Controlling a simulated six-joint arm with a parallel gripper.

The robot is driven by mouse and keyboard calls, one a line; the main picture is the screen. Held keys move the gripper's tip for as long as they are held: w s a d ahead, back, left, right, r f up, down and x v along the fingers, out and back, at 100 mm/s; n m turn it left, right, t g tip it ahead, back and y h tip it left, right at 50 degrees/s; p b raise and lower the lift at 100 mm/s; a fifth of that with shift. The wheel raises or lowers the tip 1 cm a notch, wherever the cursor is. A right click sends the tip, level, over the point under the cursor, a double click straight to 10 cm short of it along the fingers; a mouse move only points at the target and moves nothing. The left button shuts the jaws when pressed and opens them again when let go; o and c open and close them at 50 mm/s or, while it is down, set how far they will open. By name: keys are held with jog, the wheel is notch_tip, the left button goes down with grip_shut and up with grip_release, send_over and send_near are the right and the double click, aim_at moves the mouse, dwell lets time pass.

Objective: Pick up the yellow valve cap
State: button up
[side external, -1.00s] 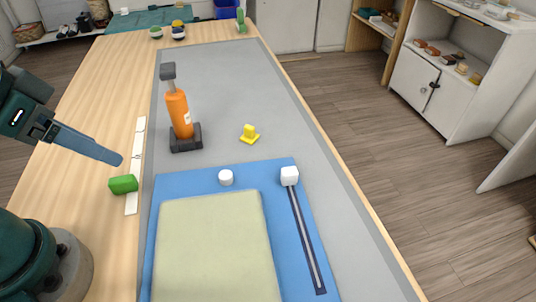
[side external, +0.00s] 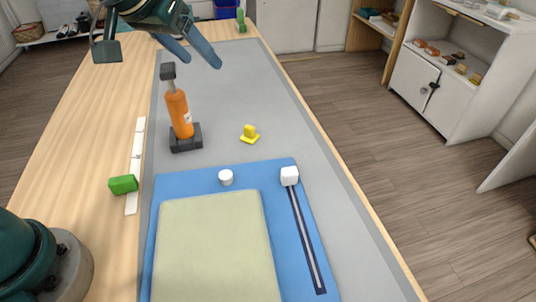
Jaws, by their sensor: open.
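The yellow valve cap (side external: 249,134) sits on the grey mat, right of the orange bottle and just beyond the blue board. It is a small knob on a flat base. My gripper (side external: 204,61) is high above the far part of the mat, up and left of the cap in the picture. Its two blue-grey fingers are apart, with nothing between them, and it touches nothing.
An orange bottle (side external: 179,114) with a grey top stands upright in a dark base, left of the cap. A blue board (side external: 180,179) with a white knob (side external: 226,177) and a white slider block (side external: 289,176) lies nearer. A green block (side external: 123,184) is at left. The grey mat (side external: 290,130) right of the cap is clear.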

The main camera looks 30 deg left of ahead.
jog(key=w+d+f+g, duration=0.1)
jog(key=w+d+f, duration=0.1)
jog(key=w+f, duration=0.45)
jog(key=g, duration=0.1)
send_over(248, 127)
jog(key=s, duration=0.2)
jog(key=shift+m, duration=0.4)
notch_tip(248, 127, down, 8)
jog(key=shift+r, duration=0.25)
jog(key=shift+g, duration=0.3)
jog(key=shift+x, duration=2.55)
jog(key=shift+s, duration=0.1)
grip_shut()
